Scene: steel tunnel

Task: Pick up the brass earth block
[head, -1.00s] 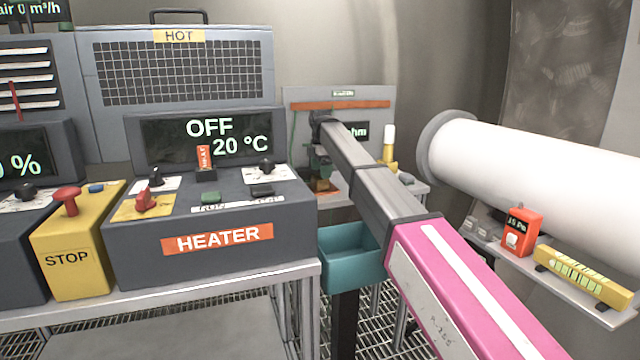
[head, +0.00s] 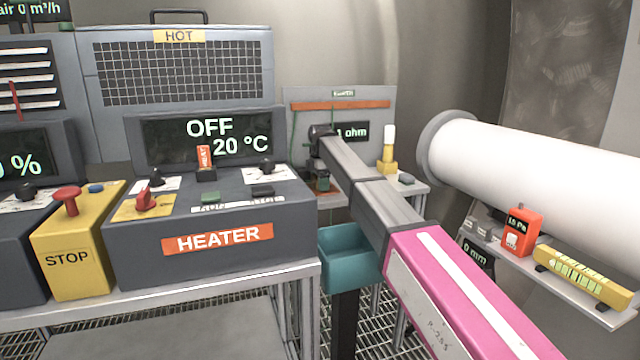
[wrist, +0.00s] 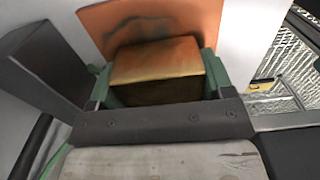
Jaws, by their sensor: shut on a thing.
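The brass earth block (wrist: 157,62) shows in the wrist view as a golden-brown box between the green fingertips of my gripper (wrist: 156,80). The jaws are shut on it, one finger on each side. An orange surface (wrist: 185,18) shows behind the block, with a dark curved mark or shadow on it. I cannot tell whether the block touches that surface. In the head view my gripper (head: 322,183) is small and dark, at the far end of my arm by the earth station's small table. The block is not clear there.
The earth panel (head: 300,97) stands behind, with an orange bar and an ohm display (head: 352,132). A yellow post with a white top (head: 389,150) stands right of my arm. A teal bin (head: 345,262) is below. The heater (head: 210,225) is left, a white cylinder (head: 540,165) right.

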